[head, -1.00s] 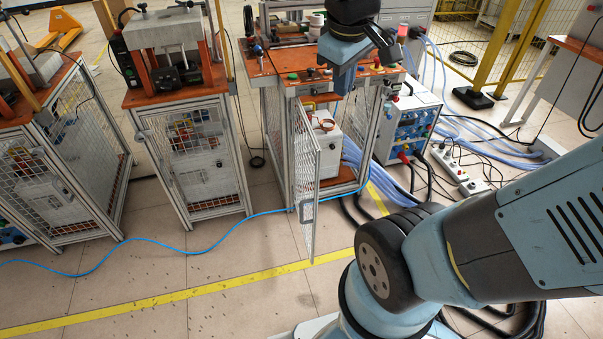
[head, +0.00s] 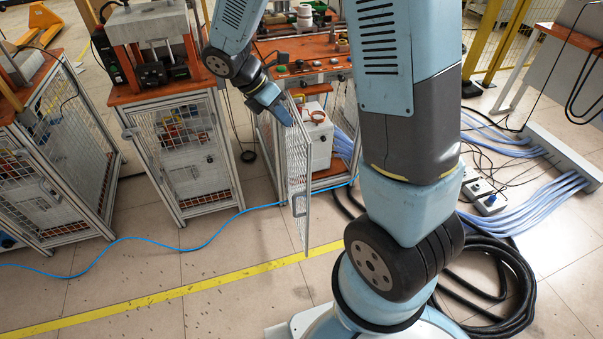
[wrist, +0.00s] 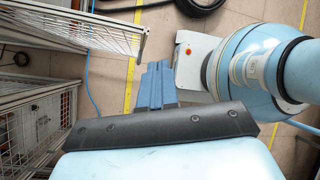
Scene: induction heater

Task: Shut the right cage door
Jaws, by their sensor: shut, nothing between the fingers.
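The right cage door (head: 298,185) is a mesh panel in a light metal frame. It stands open, swung out from the front of the right cage, with a handle on its free edge. The cage opening shows a white box (head: 317,137) inside. My gripper (head: 287,117) is shut and empty, close to the upper left side of the door in the head view; I cannot tell if it touches. In the wrist view the blue fingers (wrist: 157,75) are together, and a mesh door panel (wrist: 80,28) lies to their upper left, apart from the fingertips.
The middle cage (head: 185,150) stands left of the door, with a floor gap between. A blue cable (head: 200,243) crosses the floor. A yellow floor line (head: 170,292) runs in front. Black hoses (head: 510,300) and a power strip (head: 484,195) lie at right.

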